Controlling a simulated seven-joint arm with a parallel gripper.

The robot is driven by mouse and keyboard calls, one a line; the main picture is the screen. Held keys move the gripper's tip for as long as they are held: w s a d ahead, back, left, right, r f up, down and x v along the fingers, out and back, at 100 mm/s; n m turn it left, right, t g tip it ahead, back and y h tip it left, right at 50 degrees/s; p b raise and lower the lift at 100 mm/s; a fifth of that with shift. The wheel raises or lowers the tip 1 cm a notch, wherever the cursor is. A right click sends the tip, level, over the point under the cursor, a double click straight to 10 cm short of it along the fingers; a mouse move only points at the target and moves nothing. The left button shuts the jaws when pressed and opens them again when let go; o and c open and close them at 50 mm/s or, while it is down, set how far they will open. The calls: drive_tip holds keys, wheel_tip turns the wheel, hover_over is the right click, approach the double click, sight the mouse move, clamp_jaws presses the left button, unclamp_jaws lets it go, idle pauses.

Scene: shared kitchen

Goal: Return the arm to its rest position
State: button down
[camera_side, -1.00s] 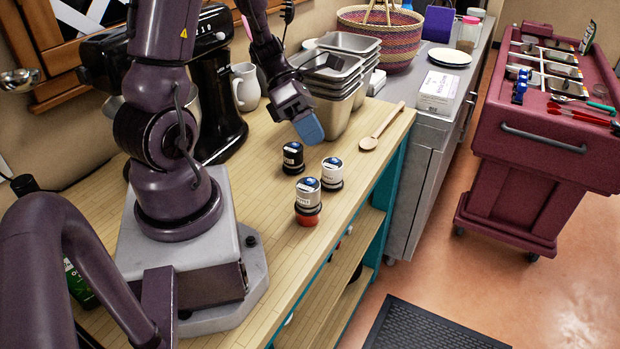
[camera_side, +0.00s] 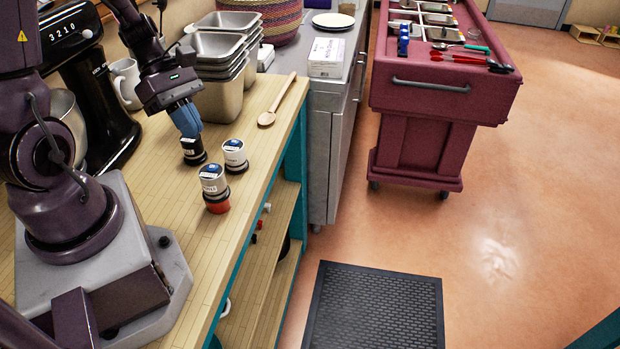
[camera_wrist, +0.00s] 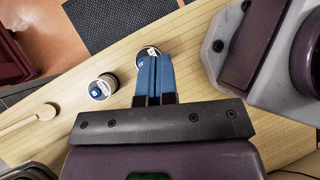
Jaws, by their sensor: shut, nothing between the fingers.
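My gripper (camera_side: 187,121) has blue fingers pressed together, with nothing held. In the side view it points down over the counter, and its tips overlap the top of a black jar (camera_side: 193,152); I cannot tell if they touch. A white jar (camera_side: 235,156) stands to the right. A white-labelled jar with a red base (camera_side: 214,188) stands nearer the counter's front edge. In the wrist view the shut fingers (camera_wrist: 153,62) partly cover one jar's lid (camera_wrist: 147,52). Another jar (camera_wrist: 102,88) stands beside them, clear of the fingers. The third jar is not clear there.
Stacked metal pans (camera_side: 222,95) stand close behind my gripper, and a wooden spoon (camera_side: 268,118) lies to the right. Bare counter (camera_side: 165,205) lies in front of the jars.

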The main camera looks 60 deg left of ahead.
drive_tip(key=d+r+m+t+y, duration=0.2)
drive_tip(key=d+r+m, duration=0.3)
drive_tip(key=r+m, duration=0.3)
drive_tip(key=s+d+r+m+t+y, duration=0.1)
drive_tip(key=d+r+m+y, duration=0.4)
drive_tip(key=m, duration=1.1)
wheel_tip(320, 180, up, 4)
drive_tip(key=shift+f+t, duration=0.25)
drive_tip(key=shift+t, duration=0.15)
